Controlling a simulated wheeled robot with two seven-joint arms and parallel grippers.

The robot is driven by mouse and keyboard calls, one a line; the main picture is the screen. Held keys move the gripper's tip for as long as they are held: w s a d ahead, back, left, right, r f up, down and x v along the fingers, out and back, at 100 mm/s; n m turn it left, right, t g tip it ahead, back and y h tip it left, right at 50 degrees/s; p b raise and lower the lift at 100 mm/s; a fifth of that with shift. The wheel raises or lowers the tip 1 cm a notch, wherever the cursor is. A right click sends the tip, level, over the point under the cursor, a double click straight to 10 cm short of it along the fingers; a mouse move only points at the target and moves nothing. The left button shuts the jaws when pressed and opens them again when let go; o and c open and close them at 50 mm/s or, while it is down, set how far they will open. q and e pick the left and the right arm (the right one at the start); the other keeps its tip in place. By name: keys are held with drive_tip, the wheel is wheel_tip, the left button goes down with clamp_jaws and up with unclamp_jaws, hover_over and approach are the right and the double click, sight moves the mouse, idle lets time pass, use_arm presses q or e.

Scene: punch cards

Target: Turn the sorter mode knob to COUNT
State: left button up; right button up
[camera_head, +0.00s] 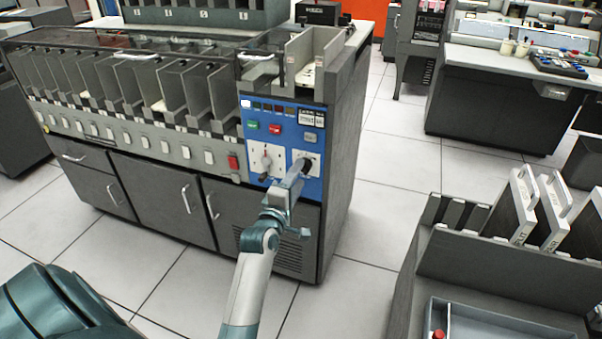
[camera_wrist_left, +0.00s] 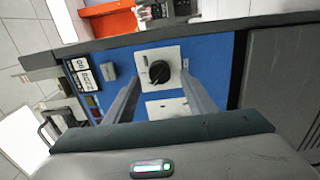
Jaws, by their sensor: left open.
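The sorter (camera_head: 175,158) is a long grey machine with a blue control panel (camera_head: 283,113) at its right end. A black knob on a white plate (camera_head: 305,157) sits at the panel's lower right. In the left wrist view the knob (camera_wrist_left: 158,72) shows clearly with its white plate (camera_wrist_left: 144,62); its markings are too small to read. My left gripper (camera_head: 300,170) is open in front of this plate. In the left wrist view its fingers (camera_wrist_left: 160,80) stand on either side of the knob, and I cannot tell whether they touch it. My right gripper is out of view.
A second white plate (camera_head: 264,158) with a control lies just left of the knob's plate. Green (camera_head: 253,126) and red (camera_head: 275,128) buttons sit above. A dark card rack (camera_head: 500,262) stands at lower right. Tiled floor (camera_head: 385,205) lies clear between.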

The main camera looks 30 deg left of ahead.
use_arm(q)
drive_tip(key=x, duration=0.3)
drive_tip(key=c, duration=1)
drive_tip(key=shift+c, duration=0.2)
